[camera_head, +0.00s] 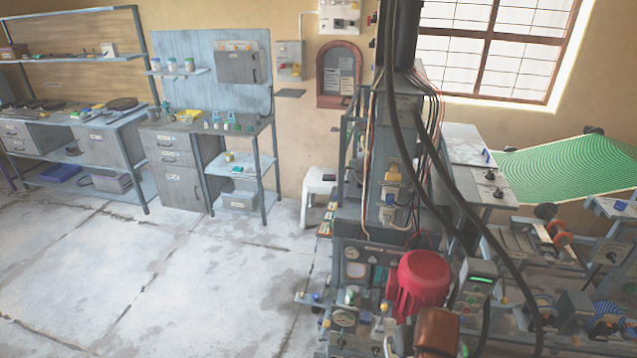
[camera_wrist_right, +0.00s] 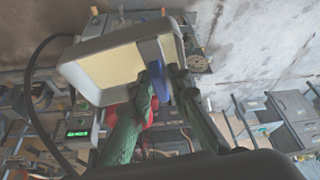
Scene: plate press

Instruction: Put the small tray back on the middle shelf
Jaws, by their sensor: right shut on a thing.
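The small tray (camera_wrist_right: 112,68) has a pale grey rim and a cream inside, and shows large and tilted in the right wrist view. My right gripper (camera_wrist_right: 163,80), with green fingers, is shut on its near right wall, where a blue part shows between the fingers. The tray is off any surface. In the head view, the middle shelf (camera_head: 241,166) appears to be the one under the top of the blue-backed bench, holding a few small items. Neither gripper nor the tray shows in the head view.
A tall press with a red motor (camera_head: 423,277) and hanging black cables fills the centre right. The bench has grey drawers (camera_head: 180,182) left of its shelves and a bin (camera_head: 238,201) on the lower shelf. A white stool (camera_head: 318,188) stands nearby. The floor (camera_head: 190,275) at left is clear.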

